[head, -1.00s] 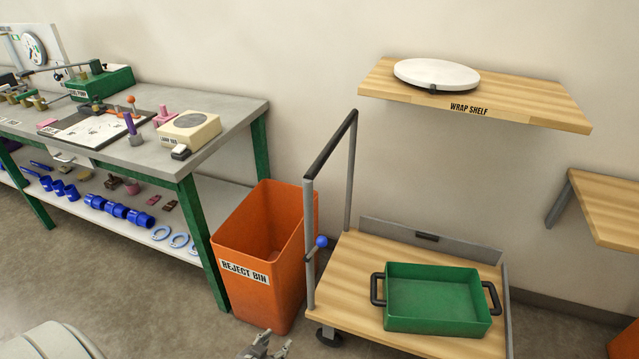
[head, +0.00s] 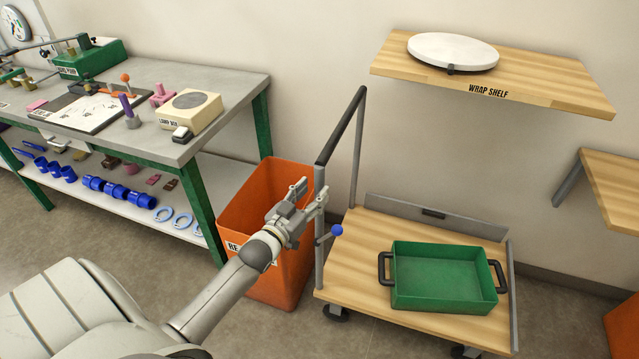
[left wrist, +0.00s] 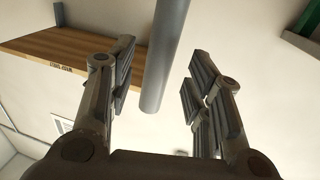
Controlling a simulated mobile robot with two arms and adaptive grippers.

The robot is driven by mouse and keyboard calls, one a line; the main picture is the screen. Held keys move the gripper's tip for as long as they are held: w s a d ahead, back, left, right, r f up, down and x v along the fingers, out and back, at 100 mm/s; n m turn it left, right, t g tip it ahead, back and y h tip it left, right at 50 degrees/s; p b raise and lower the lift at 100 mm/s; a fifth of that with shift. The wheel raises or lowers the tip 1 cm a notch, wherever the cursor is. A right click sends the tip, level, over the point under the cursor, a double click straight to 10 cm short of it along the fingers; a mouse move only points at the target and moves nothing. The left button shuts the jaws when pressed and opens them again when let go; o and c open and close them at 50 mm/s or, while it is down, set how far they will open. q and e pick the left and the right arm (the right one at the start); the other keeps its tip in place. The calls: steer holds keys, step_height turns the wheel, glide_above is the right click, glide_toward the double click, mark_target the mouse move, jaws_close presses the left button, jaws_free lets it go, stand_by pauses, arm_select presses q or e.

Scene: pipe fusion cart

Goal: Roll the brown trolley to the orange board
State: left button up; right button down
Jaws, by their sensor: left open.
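The brown trolley has a wooden deck (head: 360,262), a grey upright handle frame with a dark top bar (head: 341,125), and dark casters. My left gripper (head: 311,192) is open beside the trolley's near handle post, above the orange bin. In the left wrist view, a grey post (left wrist: 167,55) rises between the spread fingers of the left gripper (left wrist: 160,85), with gaps on both sides. An orange thing (head: 625,325) shows at the lower right edge; I cannot tell whether it is the orange board. My right gripper is not in view.
A green tray (head: 443,303) with black handles sits on the trolley deck. The orange reject bin (head: 262,190) stands left of the trolley, by the green-legged workbench (head: 235,95). The wrap shelf (head: 540,90) is above; another wooden shelf (head: 615,185) is at right.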

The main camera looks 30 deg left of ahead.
mark_target(316, 188)
arm_select(q)
steer(key=shift+w, duration=2)
jaws_close()
